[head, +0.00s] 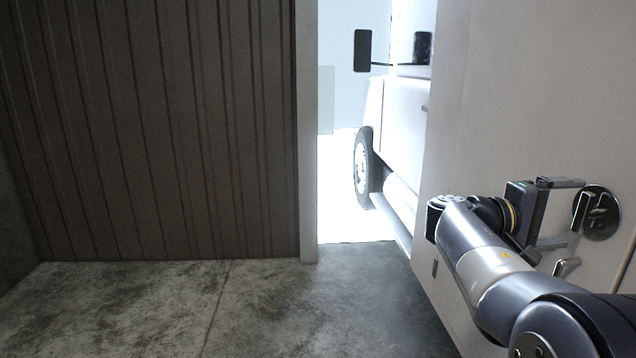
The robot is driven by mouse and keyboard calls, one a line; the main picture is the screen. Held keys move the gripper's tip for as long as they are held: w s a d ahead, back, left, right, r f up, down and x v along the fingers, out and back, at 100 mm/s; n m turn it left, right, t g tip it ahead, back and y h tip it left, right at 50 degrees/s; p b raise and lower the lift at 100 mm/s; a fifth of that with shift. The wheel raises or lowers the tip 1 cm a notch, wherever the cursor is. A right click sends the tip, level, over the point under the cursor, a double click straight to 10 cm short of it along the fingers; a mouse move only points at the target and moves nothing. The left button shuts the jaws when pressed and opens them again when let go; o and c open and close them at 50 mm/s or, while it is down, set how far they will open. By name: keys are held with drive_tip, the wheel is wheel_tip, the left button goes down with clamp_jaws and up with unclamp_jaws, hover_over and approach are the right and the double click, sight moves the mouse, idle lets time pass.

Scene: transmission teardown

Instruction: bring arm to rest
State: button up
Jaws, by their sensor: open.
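My gripper (575,212) is at the right of the head view, at the end of my grey arm. Its two fingers are spread apart and point right, toward a round dark latch plate (608,230) with a metal handle on the white panel. No object shows between the fingers. Whether a finger touches the latch, I cannot tell.
The white panel (520,110) stands close beside my arm on the right. A brown ribbed wall (150,130) fills the left. Between them is a bright opening, with a white truck (400,120) outside. The concrete floor (180,310) at lower left is clear.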

drive_tip(key=d, duration=0.2)
drive_tip(key=shift+d+f, duration=0.1)
drive_tip(key=shift+d, duration=0.3)
drive_tip(key=shift+a+m+b, duration=0.15)
drive_tip(key=shift+m+b, duration=0.4)
drive_tip(key=shift+m, duration=0.55)
drive_tip(key=m, duration=0.2)
drive_tip(key=shift+m+b, duration=0.3)
drive_tip(key=shift+b, duration=0.1)
drive_tip(key=m, duration=0.4)
drive_tip(key=shift+m, duration=0.4)
drive_tip(key=m+p, duration=0.1)
drive_tip(key=m, duration=0.3)
drive_tip(key=shift+r, duration=0.2)
drive_tip(key=shift+m+p, duration=1.35)
drive_tip(key=shift+m, duration=0.95)
drive_tip(key=shift+a+f, duration=0.1)
drive_tip(key=shift+a, duration=0.25)
